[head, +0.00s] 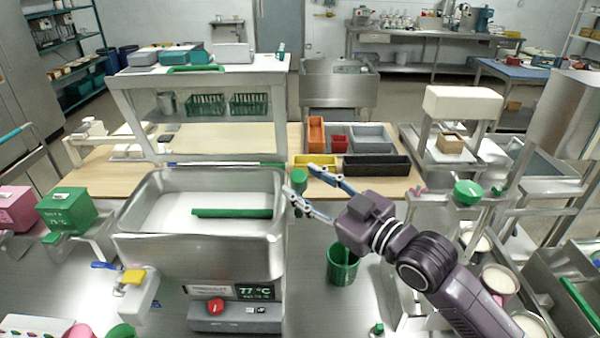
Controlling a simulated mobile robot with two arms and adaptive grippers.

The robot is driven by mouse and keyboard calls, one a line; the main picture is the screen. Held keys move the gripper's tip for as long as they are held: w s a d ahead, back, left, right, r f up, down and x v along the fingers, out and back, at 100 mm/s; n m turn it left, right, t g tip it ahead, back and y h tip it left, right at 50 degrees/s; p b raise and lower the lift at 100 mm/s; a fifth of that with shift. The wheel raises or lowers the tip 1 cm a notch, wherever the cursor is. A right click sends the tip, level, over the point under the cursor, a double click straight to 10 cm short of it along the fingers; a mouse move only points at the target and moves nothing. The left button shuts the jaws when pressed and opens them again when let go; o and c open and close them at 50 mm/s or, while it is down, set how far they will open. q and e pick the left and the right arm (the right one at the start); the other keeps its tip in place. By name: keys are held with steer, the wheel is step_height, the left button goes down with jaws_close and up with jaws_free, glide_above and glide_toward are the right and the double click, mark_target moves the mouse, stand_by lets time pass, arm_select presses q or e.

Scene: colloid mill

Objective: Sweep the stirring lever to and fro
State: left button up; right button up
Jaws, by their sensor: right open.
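A steel basin (200,247) holding a white liquid stands left of centre. A long green bar (232,212), which looks like the stirring lever, lies level across the basin's right half. A green round knob (299,177) shows just right of the basin's rim; I cannot tell whether it is joined to the bar. My right gripper (301,181) comes in from the right, open, with its fingertips either side of the knob. I cannot tell whether they touch it. My left gripper is out of view.
A readout with 77 °C (254,291) and a red knob (215,306) sit below the basin. A green cup (342,264) stands under my right gripper. A white shelf (200,80) rises behind the basin. Small bins (376,166) stand behind the gripper.

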steer(key=shift+w+a+r, duration=0.1)
steer(key=shift+w+a, duration=0.45)
steer(key=shift+a, duration=0.3)
steer(key=shift+w, duration=0.2)
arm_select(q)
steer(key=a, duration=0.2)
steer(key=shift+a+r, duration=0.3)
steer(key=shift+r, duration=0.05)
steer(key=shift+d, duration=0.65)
arm_select(e)
jaws_close()
